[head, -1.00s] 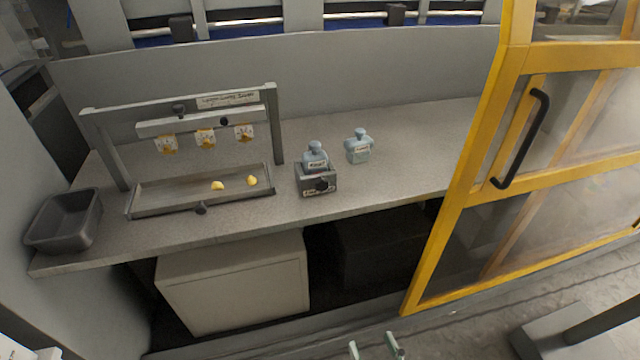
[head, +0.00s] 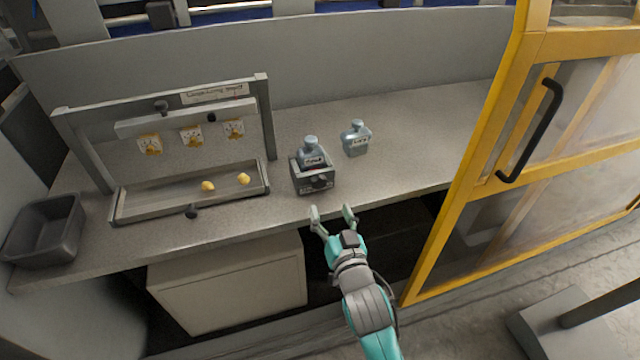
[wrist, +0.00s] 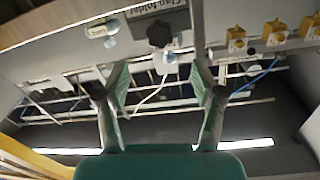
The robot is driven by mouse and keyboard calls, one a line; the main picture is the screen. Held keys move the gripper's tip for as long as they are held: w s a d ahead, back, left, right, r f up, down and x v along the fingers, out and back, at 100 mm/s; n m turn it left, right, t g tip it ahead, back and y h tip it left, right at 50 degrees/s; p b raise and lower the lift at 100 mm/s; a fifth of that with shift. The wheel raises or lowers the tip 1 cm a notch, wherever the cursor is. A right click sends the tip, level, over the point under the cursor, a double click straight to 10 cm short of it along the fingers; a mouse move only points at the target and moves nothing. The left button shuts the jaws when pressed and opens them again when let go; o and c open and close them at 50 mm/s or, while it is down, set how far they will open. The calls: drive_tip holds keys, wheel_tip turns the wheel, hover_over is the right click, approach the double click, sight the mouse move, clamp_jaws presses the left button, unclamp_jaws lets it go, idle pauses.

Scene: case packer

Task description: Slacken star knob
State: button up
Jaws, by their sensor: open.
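A dark star knob (head: 320,181) sits on the front of a small grey block (head: 301,185) on the counter. A blue-grey bottle-shaped piece (head: 311,153) with a label stands in the block. In the wrist view the star knob (wrist: 158,33) shows above and between my fingertips. My gripper (head: 332,212) is open and empty, just in front of the counter edge and short of the knob. Its two green fingers are spread in the wrist view (wrist: 158,75).
A second blue-grey piece (head: 356,140) stands right of the block. A grey rack (head: 262,120) with yellow-tagged parts and a tray (head: 130,207) holding two yellow bits is at left, beside a dark bin (head: 45,232). A yellow-framed door (head: 470,180) stands at right.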

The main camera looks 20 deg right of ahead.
sight(320, 183)
drive_tip(key=w, duration=0.9)
drive_tip(key=shift+w+d, duration=0.3)
drive_tip(key=c, duration=1.1)
